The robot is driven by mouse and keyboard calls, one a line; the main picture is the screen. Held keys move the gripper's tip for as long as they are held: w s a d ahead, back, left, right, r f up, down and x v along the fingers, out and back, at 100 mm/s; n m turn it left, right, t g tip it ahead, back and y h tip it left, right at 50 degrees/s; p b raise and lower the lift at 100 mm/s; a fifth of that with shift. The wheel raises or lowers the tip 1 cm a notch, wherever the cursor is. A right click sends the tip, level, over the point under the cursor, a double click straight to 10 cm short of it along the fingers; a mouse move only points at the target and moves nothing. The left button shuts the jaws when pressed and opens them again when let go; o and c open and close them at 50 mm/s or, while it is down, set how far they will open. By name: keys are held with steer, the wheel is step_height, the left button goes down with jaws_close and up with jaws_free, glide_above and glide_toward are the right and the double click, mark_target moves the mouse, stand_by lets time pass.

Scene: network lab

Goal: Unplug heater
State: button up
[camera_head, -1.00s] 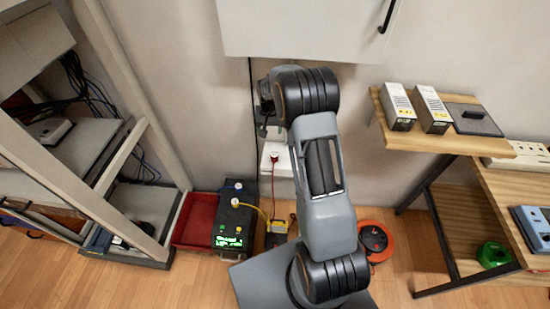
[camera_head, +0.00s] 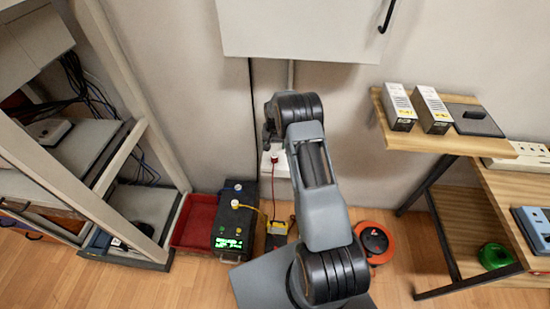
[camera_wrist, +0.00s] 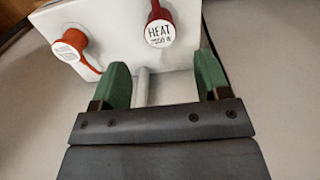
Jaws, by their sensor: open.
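The heater plug (camera_wrist: 160,32) is red with a round white face marked "HEAT". It sits in a white socket box (camera_wrist: 110,22) at the top of the wrist view. A second red plug (camera_wrist: 70,46) with a white label sits to its left, its orange-red cord curving down. My gripper (camera_wrist: 164,78) is open and empty. Its two green fingers are spread below the heater plug in the picture, apart from it. In the head view the white socket box (camera_head: 268,169) shows low on the wall, partly behind my arm; my fingers are hidden there.
A black box with a green display (camera_head: 233,225) stands on the floor beside a red tray (camera_head: 196,222). An orange cable reel (camera_head: 373,242) lies right of my base. A rack (camera_head: 140,160) stands left, a wooden shelf (camera_head: 450,140) right. A white cabinet (camera_head: 300,30) hangs above.

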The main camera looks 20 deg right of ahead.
mark_target(274, 155)
step_height(274, 155, down, 8)
steer(key=b, duration=0.5)
steer(key=shift+f+b, duration=0.5)
steer(key=shift+b, duration=0.4)
stand_by(0.9)
steer(key=shift+c, duration=0.3)
steer(key=shift+r, duration=0.1)
steer(key=c, duration=1.1)
steer(key=shift+c, duration=0.2)
steer(key=shift+r, duration=0.1)
steer(key=shift+r+p, duration=1.3)
steer(key=shift+r, duration=1.6)
